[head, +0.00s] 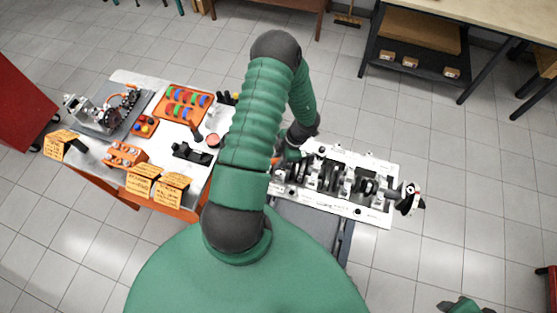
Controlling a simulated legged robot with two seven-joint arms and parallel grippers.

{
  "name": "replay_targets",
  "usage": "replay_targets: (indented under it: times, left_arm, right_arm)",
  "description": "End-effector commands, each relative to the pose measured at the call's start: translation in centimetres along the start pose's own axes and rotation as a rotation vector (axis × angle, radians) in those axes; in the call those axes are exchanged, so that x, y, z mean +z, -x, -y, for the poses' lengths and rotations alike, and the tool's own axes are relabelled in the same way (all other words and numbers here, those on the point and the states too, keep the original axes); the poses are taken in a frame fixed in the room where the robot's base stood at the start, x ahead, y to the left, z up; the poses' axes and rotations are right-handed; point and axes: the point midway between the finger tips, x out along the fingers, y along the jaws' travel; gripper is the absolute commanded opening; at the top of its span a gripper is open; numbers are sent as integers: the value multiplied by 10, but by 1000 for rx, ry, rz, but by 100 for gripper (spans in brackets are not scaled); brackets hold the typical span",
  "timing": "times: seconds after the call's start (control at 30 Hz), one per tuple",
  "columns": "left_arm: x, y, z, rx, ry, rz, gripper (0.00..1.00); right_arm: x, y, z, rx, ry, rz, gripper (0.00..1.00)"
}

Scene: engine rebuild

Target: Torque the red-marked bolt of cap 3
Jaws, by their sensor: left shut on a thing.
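The engine block (378,213) lies on a stand, its open side up, with the dark crankshaft (328,177) and several bearing caps along it. My left arm arches over the middle of the view, and its gripper (284,155) is at the block's left end. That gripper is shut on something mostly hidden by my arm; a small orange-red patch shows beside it. I cannot tell which cap is cap 3, and no red-marked bolt can be made out. A green part of my right arm shows at the bottom right edge; its gripper is out of view.
A round flange (408,198) sticks out at the block's right end.

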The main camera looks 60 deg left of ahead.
Motion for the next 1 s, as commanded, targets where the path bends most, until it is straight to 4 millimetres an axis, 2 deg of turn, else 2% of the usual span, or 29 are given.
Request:
replay_targets:
  times: [1.0]
  left_arm:
    - [-1, 1, -9, 20, -46, -1, 0]
  right_arm:
    - [-2, 8, 0, 0, 0, 0, 44]
